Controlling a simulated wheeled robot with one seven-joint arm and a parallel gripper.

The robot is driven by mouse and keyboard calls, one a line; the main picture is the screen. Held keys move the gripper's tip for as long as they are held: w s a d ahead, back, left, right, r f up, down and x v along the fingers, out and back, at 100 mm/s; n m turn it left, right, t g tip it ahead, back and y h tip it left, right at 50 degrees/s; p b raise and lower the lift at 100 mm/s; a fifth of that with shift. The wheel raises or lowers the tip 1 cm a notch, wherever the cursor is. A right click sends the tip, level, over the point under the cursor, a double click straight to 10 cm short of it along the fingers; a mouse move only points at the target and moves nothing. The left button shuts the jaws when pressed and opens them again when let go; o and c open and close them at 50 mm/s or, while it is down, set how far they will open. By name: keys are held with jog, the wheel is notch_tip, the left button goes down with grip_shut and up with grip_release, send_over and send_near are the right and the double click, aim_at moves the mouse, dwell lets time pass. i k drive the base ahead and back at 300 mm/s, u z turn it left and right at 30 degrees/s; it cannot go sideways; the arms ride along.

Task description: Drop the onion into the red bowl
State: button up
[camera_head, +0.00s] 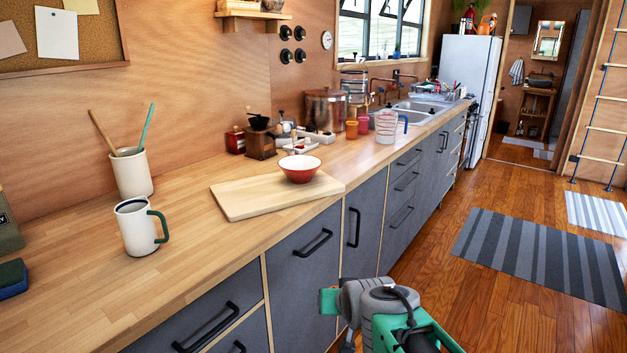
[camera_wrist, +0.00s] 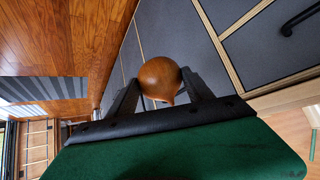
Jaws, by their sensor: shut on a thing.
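The onion (camera_wrist: 160,78) is brown and round, and shows in the wrist view between the two dark fingers of my gripper (camera_wrist: 158,90). My gripper is shut on it, in front of the grey cabinet fronts. In the head view my arm's grey and green end is at the bottom, low beside the counter; the fingers and the onion are hidden there. The red bowl (camera_head: 300,171), white inside, stands upright on a wooden cutting board (camera_head: 250,197) on the counter. The bowl is farther away and higher than my arm's visible part. Its bottom inside is not clearly visible.
A white mug (camera_head: 137,232) with a green handle and a utensil crock (camera_head: 132,172) stand left of the board on the counter (camera_head: 190,260). A coffee grinder (camera_head: 261,143) and measuring jug (camera_head: 386,127) stand behind. Black drawer handles (camera_head: 313,243) stick out. The floor at right is open.

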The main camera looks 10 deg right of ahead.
aim_at(302, 179)
jog(key=z, duration=1.6)
jog(key=i, duration=2.75)
jog(key=u, duration=4.1)
